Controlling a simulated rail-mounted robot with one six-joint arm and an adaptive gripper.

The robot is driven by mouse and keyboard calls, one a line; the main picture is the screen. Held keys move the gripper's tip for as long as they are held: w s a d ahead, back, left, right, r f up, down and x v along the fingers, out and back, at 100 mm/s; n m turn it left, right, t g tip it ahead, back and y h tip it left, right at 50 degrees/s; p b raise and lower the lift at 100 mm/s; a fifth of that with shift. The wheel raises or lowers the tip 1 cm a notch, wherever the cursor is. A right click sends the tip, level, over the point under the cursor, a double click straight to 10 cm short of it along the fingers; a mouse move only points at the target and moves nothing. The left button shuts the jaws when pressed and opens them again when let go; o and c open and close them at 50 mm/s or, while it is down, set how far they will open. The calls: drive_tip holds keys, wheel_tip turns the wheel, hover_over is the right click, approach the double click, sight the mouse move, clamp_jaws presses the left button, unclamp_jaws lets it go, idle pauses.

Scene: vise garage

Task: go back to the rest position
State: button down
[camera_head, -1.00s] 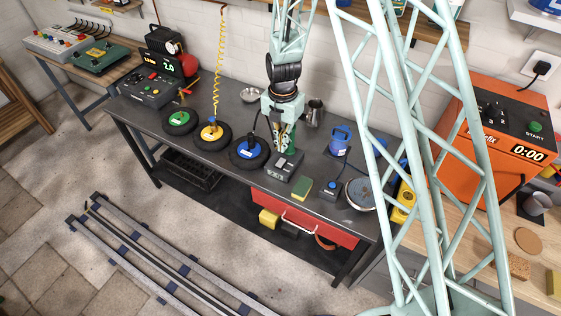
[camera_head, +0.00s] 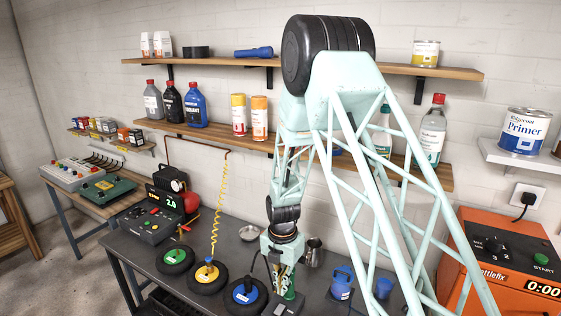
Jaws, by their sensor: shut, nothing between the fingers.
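My gripper (camera_head: 284,280) hangs from the mint-green arm over the dark workbench (camera_head: 233,246), near its middle. It points down and its fingers look close together with nothing held. A green object (camera_head: 291,301) stands right by the fingertips; whether they touch it I cannot tell. The wheel with the blue hub (camera_head: 245,291) lies just left of my gripper. The lower part of the bench is cut off by the picture's bottom edge.
Wheels with yellow (camera_head: 207,272) and green (camera_head: 175,256) hubs lie farther left. A metal mug (camera_head: 313,252) stands close right of my gripper, a blue canister (camera_head: 342,283) beyond it. Shelves with bottles (camera_head: 195,105) hang behind. An orange machine (camera_head: 500,265) stands at right.

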drive_tip(key=s+d+r+m+t+b, duration=0.15)
drive_tip(key=s+d+r+m, duration=0.3)
drive_tip(key=r, duration=0.45)
drive_tip(key=s+d+r+m+b, duration=0.3)
drive_tip(key=s+d+r+m, duration=0.15)
drive_tip(key=r, duration=0.55)
drive_tip(key=s+d+r+m+t+b, duration=0.1)
drive_tip(key=s+d+r+m+b, duration=0.15)
drive_tip(key=s+r+m, duration=0.45)
drive_tip(key=s+d+r+m+b, duration=0.2)
drive_tip(key=s+d+m, duration=0.1)
drive_tip(key=s, duration=0.6)
drive_tip(key=s+d+r+m+t+b, duration=0.1)
drive_tip(key=s+d+r+m+b, duration=0.1)
drive_tip(key=s+m, duration=0.4)
drive_tip(key=s+d+r+m+b, duration=0.2)
drive_tip(key=s+d+r+m, duration=0.1)
drive_tip(key=s, duration=1.1)
drive_tip(key=shift+d+r+m, duration=0.35)
drive_tip(key=shift+d+m, duration=0.1)
drive_tip(key=shift+m, duration=0.45)
drive_tip(key=shift+w+t, duration=0.15)
drive_tip(key=shift+t, duration=0.1)
